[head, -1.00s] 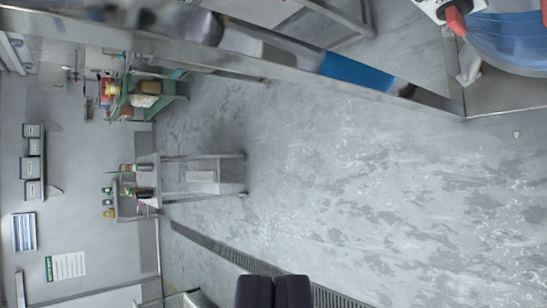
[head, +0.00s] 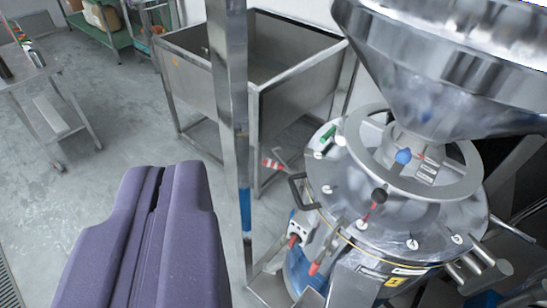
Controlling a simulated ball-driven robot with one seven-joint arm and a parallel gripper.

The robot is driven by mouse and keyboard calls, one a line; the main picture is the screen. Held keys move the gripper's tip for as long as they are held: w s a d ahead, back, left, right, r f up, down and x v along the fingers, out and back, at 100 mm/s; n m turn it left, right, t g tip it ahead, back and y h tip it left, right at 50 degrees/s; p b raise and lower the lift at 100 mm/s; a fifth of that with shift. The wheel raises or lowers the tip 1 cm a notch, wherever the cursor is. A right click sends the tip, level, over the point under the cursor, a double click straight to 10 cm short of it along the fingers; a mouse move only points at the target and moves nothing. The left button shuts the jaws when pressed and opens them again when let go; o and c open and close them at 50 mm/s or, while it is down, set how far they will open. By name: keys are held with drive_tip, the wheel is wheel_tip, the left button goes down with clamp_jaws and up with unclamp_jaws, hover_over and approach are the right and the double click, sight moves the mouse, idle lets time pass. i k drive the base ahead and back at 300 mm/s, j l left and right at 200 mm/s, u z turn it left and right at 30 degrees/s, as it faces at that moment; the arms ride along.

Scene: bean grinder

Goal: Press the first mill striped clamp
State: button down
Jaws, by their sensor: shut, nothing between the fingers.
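The steel mill (head: 395,235) stands at the right, with a round lid and a large funnel above. A small red-and-white striped piece (head: 272,163) sticks out at the left of its lid and looks like the striped clamp. My gripper (head: 162,172), with two purple fingers, is shut and empty at the lower left. It appears left of the striped piece, apart from it, with a steel post between them in the picture. Which mill is the first cannot be told.
A steel post (head: 232,120) rises in front of a steel sink tub (head: 200,75). The mill carries a black handle (head: 298,190), red-handled levers (head: 315,268) and a funnel (head: 450,60). A steel table (head: 40,75) stands at the far left. Floor (head: 100,150) between is clear.

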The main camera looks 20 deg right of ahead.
sight(269, 162)
drive_tip(key=i+j+u, duration=0.3)
drive_tip(key=i, duration=0.35)
drive_tip(key=i+u, duration=0.3)
drive_tip(key=i, duration=0.35)
drive_tip(key=i+z, duration=0.3)
drive_tip(key=z, duration=0.2)
drive_tip(key=i+j+z, duration=0.2)
drive_tip(key=z, duration=0.25)
drive_tip(key=i+j+z, duration=0.25)
drive_tip(key=z, duration=0.25)
drive_tip(key=i+j+z, duration=0.2)
drive_tip(key=j+z, duration=0.25)
drive_tip(key=i+j+z, duration=0.1)
drive_tip(key=j+z, duration=0.2)
drive_tip(key=z, duration=0.2)
